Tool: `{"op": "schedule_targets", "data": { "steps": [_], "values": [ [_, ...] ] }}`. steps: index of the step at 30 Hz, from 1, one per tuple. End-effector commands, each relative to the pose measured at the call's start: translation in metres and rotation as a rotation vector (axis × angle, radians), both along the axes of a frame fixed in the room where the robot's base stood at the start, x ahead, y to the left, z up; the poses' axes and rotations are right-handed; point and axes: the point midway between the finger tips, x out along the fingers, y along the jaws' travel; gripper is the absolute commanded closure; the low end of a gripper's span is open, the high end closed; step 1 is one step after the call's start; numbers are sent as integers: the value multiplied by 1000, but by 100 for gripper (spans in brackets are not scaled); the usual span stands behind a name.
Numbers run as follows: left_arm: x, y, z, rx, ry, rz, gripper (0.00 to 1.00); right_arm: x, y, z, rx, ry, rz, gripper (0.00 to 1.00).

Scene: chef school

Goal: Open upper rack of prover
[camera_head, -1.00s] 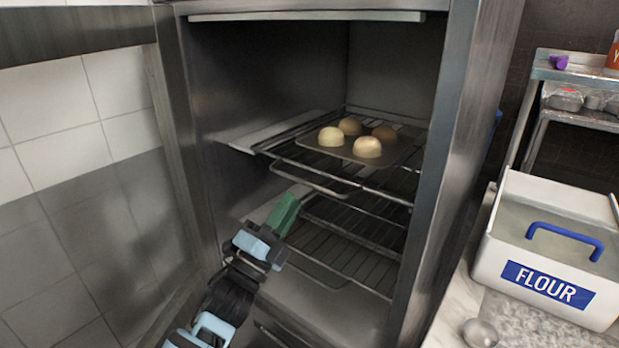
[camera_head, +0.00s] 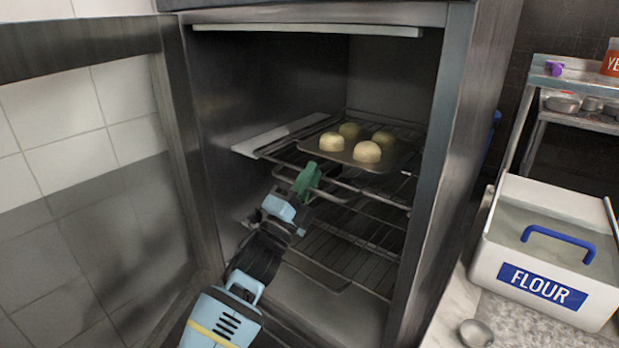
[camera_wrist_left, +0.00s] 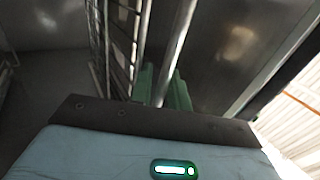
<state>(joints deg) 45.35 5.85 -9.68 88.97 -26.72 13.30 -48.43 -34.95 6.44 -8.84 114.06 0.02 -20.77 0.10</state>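The prover (camera_head: 452,110) stands with its door open to the left. Its upper rack (camera_head: 277,153) is a wire shelf inside, bearing a tray with several dough balls. My left gripper (camera_head: 307,178) reaches in from the lower left to the front of the upper rack. In the left wrist view, the green fingers of my left gripper (camera_wrist_left: 163,88) sit close on both sides of a metal bar (camera_wrist_left: 175,40) of the rack and appear closed on it. My right gripper is in neither view.
Lower wire racks (camera_head: 345,255) lie below. The open door (camera_head: 180,130) stands at the left and the prover wall at the right, bounding the opening.

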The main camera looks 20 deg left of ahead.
Motion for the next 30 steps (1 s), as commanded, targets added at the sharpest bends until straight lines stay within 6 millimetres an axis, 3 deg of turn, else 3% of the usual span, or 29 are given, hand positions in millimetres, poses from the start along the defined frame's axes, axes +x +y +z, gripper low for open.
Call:
{"op": "schedule_targets", "data": {
  "steps": [6, 10, 30],
  "values": [
    [0, 0, -1, 0, 1, -1, 82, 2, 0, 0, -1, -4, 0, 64],
    [0, 0, -1, 0, 1, -1, 99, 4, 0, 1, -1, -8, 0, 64],
    [0, 0, -1, -1, 2, 0, 100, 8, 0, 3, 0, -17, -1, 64]
  ]
}}
